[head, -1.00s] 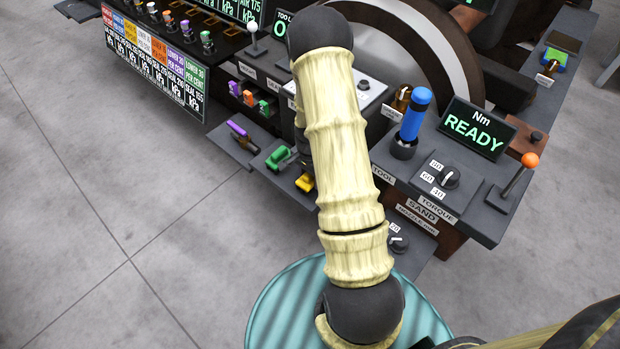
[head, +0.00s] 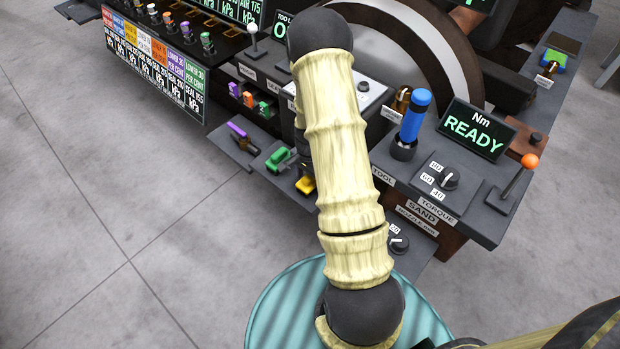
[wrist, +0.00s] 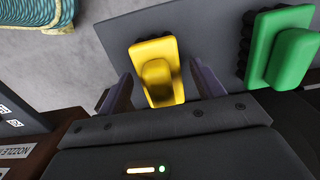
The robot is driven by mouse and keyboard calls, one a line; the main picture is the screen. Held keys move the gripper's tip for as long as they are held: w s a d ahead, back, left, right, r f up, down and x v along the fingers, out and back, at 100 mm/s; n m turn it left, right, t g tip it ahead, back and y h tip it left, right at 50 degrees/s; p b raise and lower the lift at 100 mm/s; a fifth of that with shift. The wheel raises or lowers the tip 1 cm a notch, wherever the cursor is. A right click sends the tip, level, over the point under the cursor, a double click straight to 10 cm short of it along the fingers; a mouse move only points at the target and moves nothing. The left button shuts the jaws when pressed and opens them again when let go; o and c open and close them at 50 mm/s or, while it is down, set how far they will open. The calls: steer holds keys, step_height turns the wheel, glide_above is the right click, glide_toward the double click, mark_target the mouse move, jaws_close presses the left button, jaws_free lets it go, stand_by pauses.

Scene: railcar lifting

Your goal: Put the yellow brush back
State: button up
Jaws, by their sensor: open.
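The yellow brush (wrist: 158,60) lies on a dark grey tray (wrist: 205,32) in the wrist view, between the two spread fingers of my gripper (wrist: 158,88). My gripper is open, with a finger on each side of the brush; I cannot tell whether either finger touches it. In the head view a small part of the yellow brush (head: 306,185) shows beside my arm, which hides the rest of it and most of my gripper.
A green brush (wrist: 292,58) lies right of the yellow one in the wrist view. A purple brush (head: 238,131) is farther left in the head view. A blue-handled tool (head: 413,118) and an orange-knobbed lever (head: 530,161) stand on the console at right.

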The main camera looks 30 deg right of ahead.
step_height(320, 180, up, 12)
steer(key=p, duration=0.2)
steer(key=shift+f+p, duration=0.2)
steer(key=shift+p, duration=0.1)
steer(key=shift+a, duration=0.1)
steer(key=s+a+r+n+t, duration=0.2)
steer(key=s+a+r+n, duration=1)
steer(key=a+r+n, duration=0.1)
steer(key=shift+s+r+n+t, duration=0.2)
steer(key=shift+r+n+t, duration=0.1)
steer(key=shift+r+n, duration=0.3)
steer(key=shift+r, duration=0.1)
